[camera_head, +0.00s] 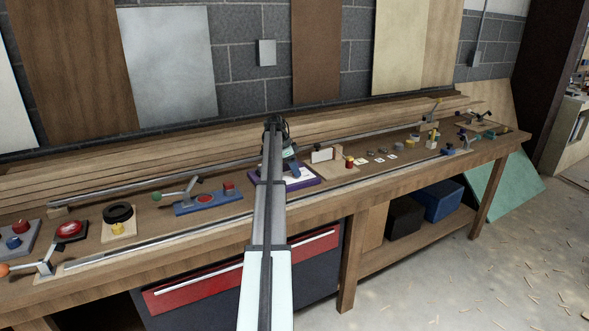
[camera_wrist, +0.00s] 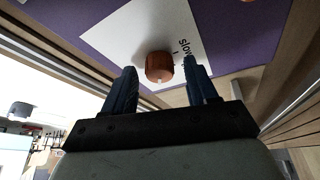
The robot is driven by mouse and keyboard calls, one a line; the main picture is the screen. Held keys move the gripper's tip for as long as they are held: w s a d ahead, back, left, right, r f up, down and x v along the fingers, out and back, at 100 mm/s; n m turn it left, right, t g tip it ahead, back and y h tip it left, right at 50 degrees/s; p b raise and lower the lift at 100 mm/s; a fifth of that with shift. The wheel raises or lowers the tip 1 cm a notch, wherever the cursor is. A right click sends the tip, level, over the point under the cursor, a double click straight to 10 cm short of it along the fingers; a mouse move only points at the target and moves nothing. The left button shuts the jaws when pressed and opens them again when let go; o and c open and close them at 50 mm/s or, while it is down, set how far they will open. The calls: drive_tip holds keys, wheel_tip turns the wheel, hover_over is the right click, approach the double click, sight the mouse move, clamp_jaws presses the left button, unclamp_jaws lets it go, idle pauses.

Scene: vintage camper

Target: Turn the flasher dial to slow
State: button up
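The flasher dial is a round brown knob (camera_wrist: 159,67) on a white card (camera_wrist: 135,35) fixed to a purple board (camera_wrist: 225,30). The printed word "slow" is on the card just right of the knob in the wrist view, with a short mark near it. My gripper (camera_wrist: 161,70) is open, its two dark blue fingers on either side of the knob, with a small gap showing at each side. I cannot tell how deep the fingertips reach along it. In the head view the purple board (camera_head: 306,181) is partly hidden by my arm, and the knob cannot be made out.
The long wooden bench (camera_head: 225,225) holds other devices. A blue board (camera_head: 208,202) with red parts lies left of the purple board. Stacked planks (camera_head: 110,165) run along the back.

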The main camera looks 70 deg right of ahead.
drive_tip(key=c, duration=1)
drive_tip(key=shift+c, duration=0.2)
drive_tip(key=shift+n, duration=0.3)
drive_tip(key=n, duration=0.1)
drive_tip(key=n+h, duration=0.1)
drive_tip(key=n+t, duration=0.1)
drive_tip(key=shift+s+a+n, duration=0.1)
drive_tip(key=shift+a+n, duration=0.15)
drive_tip(key=shift+n, duration=0.15)
drive_tip(key=n, duration=0.2)
drive_tip(key=n+t+h, duration=0.1)
drive_tip(key=n, duration=0.1)
drive_tip(key=shift+s+n+h, duration=0.15)
drive_tip(key=shift+n+h, duration=0.15)
drive_tip(key=n+t, duration=0.1)
drive_tip(key=n, duration=0.2)
drive_tip(key=n+t, duration=0.2)
drive_tip(key=n, duration=0.2)
drive_tip(key=shift+s, duration=0.2)
drive_tip(key=n+t, duration=0.2)
drive_tip(key=n, duration=0.2)
drive_tip(key=shift+s+d, duration=0.1)
drive_tip(key=shift+n+t+y, duration=0.5)
drive_tip(key=shift+n+y, duration=0.1)
drive_tip(key=shift+n, duration=1.3)
